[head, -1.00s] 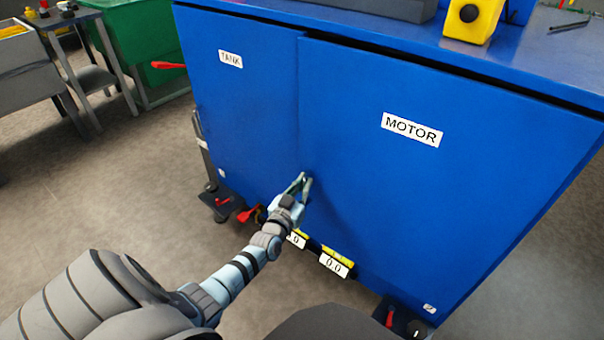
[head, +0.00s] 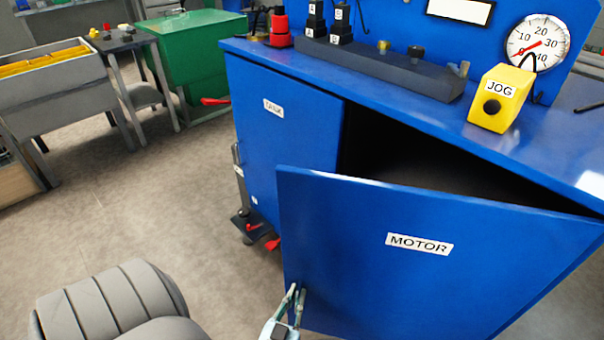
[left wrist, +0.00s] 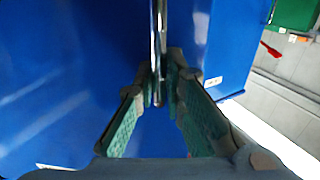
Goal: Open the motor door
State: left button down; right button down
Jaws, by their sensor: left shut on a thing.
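The blue motor door (head: 400,275), with its MOTOR label, stands ajar in the head view. Its left edge is swung out from the cabinet, and a dark gap shows behind it. My left gripper (head: 291,300) is at the lower left of the door. In the left wrist view my left gripper (left wrist: 160,95) is shut on a thin metal door handle (left wrist: 158,40), which runs between its fingers. The blue tank door (head: 290,145) beside it is closed. My right gripper is not in view.
The blue cabinet top (head: 400,110) carries a yellow JOG box (head: 500,97) and a grey block with fittings. A green bin (head: 195,50) and a small table stand behind left.

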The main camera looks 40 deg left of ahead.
aim_at(301, 265)
pick_arm(q)
jog(key=shift+d, duration=0.1)
jog(key=c, duration=1.7)
grip_release()
jog(key=shift+r, duration=0.15)
notch_tip(301, 265, up, 10)
jog(key=shift+f, duration=0.1)
